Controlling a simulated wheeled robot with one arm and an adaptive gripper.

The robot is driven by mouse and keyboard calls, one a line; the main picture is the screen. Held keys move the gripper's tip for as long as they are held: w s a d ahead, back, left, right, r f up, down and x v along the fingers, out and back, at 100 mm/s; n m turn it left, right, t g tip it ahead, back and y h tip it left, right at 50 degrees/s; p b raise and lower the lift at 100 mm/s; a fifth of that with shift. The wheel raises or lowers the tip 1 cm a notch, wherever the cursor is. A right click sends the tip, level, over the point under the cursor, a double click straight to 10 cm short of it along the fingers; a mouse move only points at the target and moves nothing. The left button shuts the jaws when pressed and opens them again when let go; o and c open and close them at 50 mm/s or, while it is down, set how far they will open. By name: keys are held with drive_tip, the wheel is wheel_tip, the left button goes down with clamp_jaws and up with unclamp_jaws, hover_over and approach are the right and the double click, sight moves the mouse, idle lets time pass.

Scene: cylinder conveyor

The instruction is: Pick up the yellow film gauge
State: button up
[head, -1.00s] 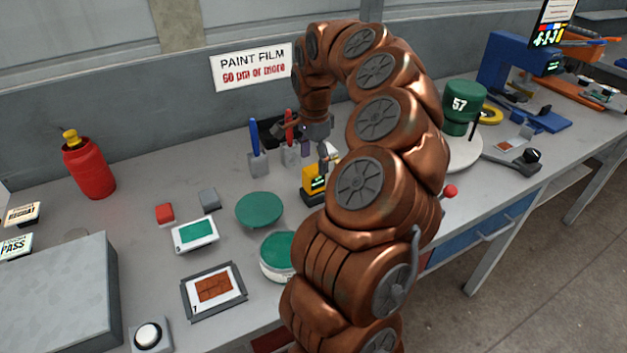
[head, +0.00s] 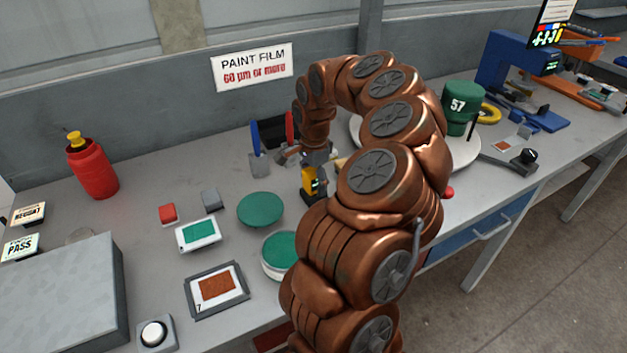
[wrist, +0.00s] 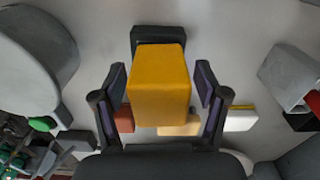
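The yellow film gauge (head: 309,184) is a yellow block with a small dark display, standing upright in its dark holder on the bench. In the wrist view the gauge (wrist: 160,88) fills the middle, with the dark holder (wrist: 150,37) behind it. My gripper (head: 314,166) is right above the gauge, pointing down. In the wrist view my gripper (wrist: 161,84) is open, with one finger on each side of the gauge. A narrow gap shows between each finger and the yellow block. My arm hides part of the bench to the right of the gauge in the head view.
A green disc (head: 261,209) and a green-topped round can (head: 280,254) stand left of and in front of the gauge. Blue (head: 255,138) and red (head: 290,128) upright pens are behind it.

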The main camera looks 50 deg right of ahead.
sight(313, 171)
drive_tip(key=c, duration=1.1)
drive_tip(key=shift+c, duration=0.2)
wheel_tip(313, 171, up, 10)
drive_tip(key=b, duration=0.2)
drive_tip(key=shift+b, duration=0.35)
drive_tip(key=o, duration=0.6)
drive_tip(key=shift+c, duration=0.2)
drive_tip(key=c, duration=0.3)
drive_tip(key=shift+a, duration=0.15)
drive_tip(key=shift+c, duration=0.4)
